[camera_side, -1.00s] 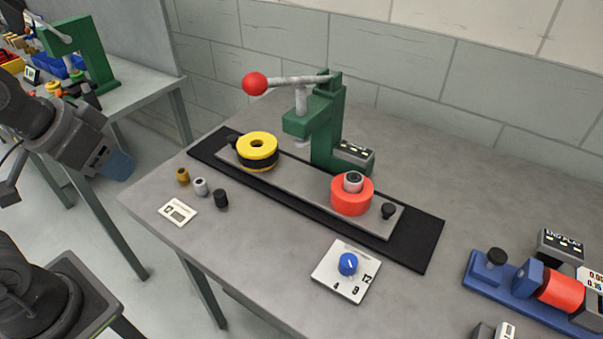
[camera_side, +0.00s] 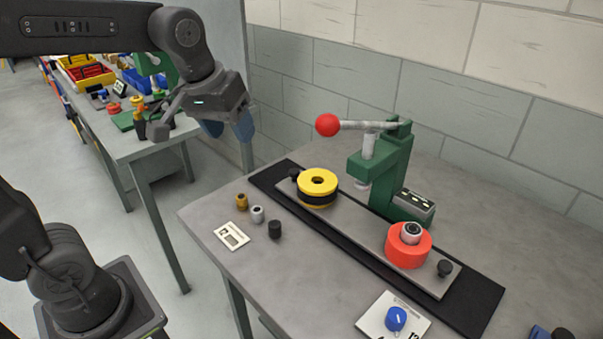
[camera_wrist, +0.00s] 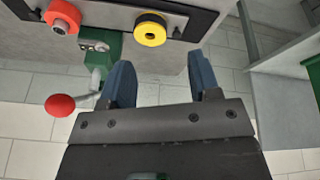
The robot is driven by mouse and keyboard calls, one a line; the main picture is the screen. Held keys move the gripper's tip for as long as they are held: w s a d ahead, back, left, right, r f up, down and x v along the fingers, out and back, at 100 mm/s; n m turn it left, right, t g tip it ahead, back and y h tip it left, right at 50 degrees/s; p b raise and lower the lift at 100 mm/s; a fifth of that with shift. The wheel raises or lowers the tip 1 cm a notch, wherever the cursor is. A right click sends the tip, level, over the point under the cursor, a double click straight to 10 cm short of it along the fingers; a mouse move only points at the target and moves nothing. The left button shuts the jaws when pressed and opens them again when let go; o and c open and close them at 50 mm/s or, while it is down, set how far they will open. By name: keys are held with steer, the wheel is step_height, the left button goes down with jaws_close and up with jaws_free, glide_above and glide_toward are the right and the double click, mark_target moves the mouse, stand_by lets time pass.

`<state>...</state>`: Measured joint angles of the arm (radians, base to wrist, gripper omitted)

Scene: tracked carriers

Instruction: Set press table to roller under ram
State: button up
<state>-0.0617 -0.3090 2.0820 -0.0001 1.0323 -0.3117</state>
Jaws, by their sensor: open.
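The press table, a long grey sliding plate (camera_side: 352,235) with a black knob near each end, lies on a black base strip (camera_side: 478,306). A yellow and black ring (camera_side: 317,189) sits on its left part. A red roller (camera_side: 407,252) with a metal centre sits on its right part. The ram (camera_side: 362,185) hangs from the green press (camera_side: 388,177) over the stretch between them; neither is under it. My gripper (camera_side: 228,129) is open and empty, above and left of the bench. In the wrist view its blue fingers (camera_wrist: 161,70) are apart, with the yellow ring (camera_wrist: 150,31) beyond.
The press lever's red ball (camera_side: 327,125) sticks out left at height. Several small cylinders (camera_side: 257,214) and a white card (camera_side: 231,235) lie at the front left. A blue dial (camera_side: 396,318) stands at the front. Another bench (camera_side: 150,143) is behind my gripper.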

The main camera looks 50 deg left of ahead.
steer(key=w+a+f+n+g, duration=0.1)
steer(key=w+a+n, duration=0.15)
steer(key=w, duration=0.45)
steer(key=w+a+f+n+g, duration=0.1)
steer(key=w+a+f+n, duration=0.15)
steer(key=w, duration=0.45)
steer(key=n+g, duration=0.2)
steer(key=n, duration=0.2)
glide_above(294, 171)
step_height(294, 171, down, 7)
step_height(294, 171, down, 13)
steer(key=shift+f, duration=0.15)
steer(key=shift+c, duration=0.2)
steer(key=shift+a, duration=0.1)
jaws_close()
